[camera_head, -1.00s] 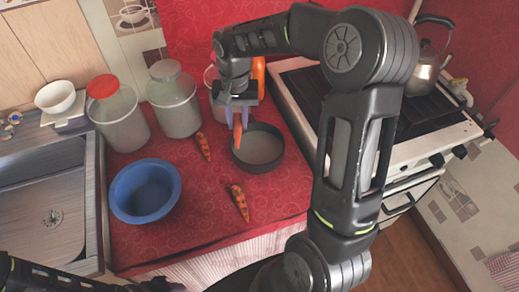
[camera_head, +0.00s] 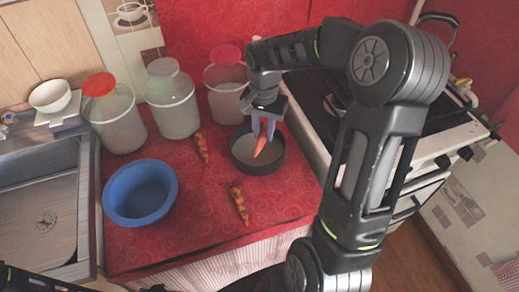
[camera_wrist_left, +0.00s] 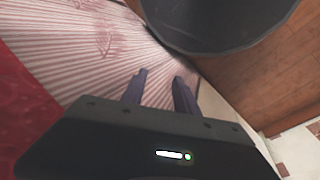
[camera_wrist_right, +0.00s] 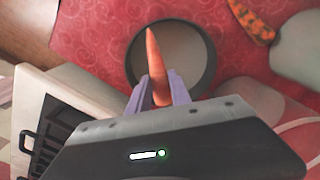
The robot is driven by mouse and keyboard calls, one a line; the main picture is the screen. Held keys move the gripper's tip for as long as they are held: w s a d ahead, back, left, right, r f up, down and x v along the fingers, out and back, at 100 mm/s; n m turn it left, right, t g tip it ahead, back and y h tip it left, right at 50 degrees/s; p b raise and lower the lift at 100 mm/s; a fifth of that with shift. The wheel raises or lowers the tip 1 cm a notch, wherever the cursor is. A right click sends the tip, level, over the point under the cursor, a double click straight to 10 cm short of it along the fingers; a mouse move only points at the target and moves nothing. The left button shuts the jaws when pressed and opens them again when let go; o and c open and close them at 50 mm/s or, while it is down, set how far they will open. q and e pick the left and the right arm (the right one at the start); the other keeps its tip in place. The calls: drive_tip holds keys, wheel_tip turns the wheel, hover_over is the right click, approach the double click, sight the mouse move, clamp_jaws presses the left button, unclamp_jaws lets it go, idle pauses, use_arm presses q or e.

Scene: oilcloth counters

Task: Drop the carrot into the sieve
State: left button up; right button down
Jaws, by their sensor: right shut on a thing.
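The sieve (camera_head: 258,167) is a dark round pan-like vessel with a pale grey inside, standing on the red counter. My right gripper (camera_head: 264,131) points down over it, shut on a plain orange carrot (camera_head: 261,146). The carrot (camera_wrist_right: 156,65) hangs tip down and lies in front of the sieve's opening (camera_wrist_right: 185,55) in the right wrist view. How far its tip is above the bottom cannot be told. My left gripper (camera_wrist_left: 160,90) is open and empty, away from the counter top, near the striped curtain.
Two dark-spotted orange carrot-like things (camera_head: 201,148) (camera_head: 239,203) lie left and in front of the sieve. A blue bowl (camera_head: 141,210) stands at left. Several lidded jars (camera_head: 172,108) line the back. The stove (camera_head: 310,125) is at right, the sink (camera_head: 40,215) at left.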

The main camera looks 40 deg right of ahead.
drive_tip(key=shift+f+b, duration=0.85)
drive_tip(key=shift+f, duration=0.85)
drive_tip(key=c, duration=1.1)
unclamp_jaws()
drive_tip(key=shift+r, duration=0.1)
wheel_tip(320, 180, up, 8)
drive_tip(key=shift+f, duration=0.15)
